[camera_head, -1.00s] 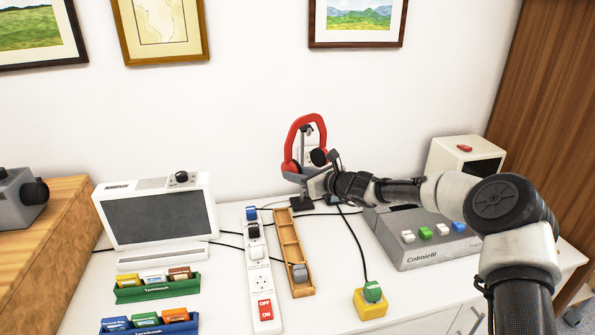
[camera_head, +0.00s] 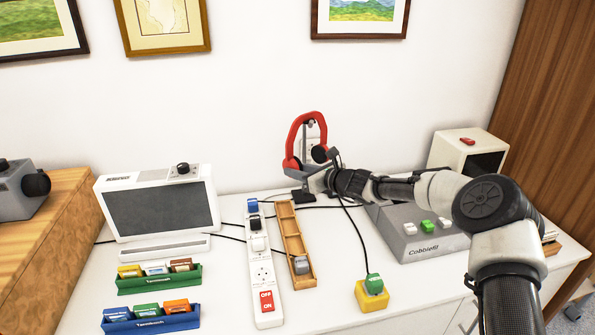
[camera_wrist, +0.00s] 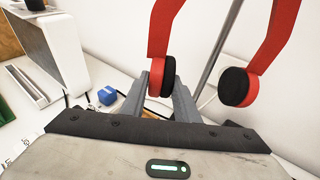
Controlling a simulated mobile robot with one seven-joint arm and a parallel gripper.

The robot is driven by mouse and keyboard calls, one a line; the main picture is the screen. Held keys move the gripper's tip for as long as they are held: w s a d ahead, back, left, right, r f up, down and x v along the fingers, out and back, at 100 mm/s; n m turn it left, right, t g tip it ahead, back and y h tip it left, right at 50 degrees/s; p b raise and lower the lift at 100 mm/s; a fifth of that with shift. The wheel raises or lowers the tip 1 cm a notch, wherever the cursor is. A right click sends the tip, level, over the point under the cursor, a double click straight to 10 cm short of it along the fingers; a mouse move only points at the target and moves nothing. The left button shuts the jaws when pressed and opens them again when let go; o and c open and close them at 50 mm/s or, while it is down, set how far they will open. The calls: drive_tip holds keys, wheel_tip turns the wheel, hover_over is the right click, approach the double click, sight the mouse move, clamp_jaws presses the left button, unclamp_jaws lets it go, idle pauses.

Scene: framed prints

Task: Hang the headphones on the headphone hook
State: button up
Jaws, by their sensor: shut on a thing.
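The red headphones (camera_head: 293,137) with black ear pads are upright at the back of the white desk, with the headband at the top. My gripper (camera_head: 318,178) is shut on the left ear cup (camera_wrist: 162,78), which sits between the two grey fingers in the wrist view. The other ear cup (camera_wrist: 238,87) hangs free to the right. The headphone hook's thin grey post (camera_wrist: 222,45) rises between the two arms of the headphones in the wrist view. Its dark base (camera_head: 303,195) rests on the desk. I cannot tell whether the headband touches the hook's top.
A power strip (camera_head: 264,272) and a wooden tray (camera_head: 290,232) lie left of the hook. A white monitor-like device (camera_head: 158,208) stands further left. A grey console (camera_head: 425,245) and a white box (camera_head: 468,150) stand right. A yellow block (camera_head: 371,296) sits in front.

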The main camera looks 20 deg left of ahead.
drive_tip(key=o, duration=1.3)
drive_tip(key=shift+c, duration=0.2)
drive_tip(key=shift+d, duration=0.1)
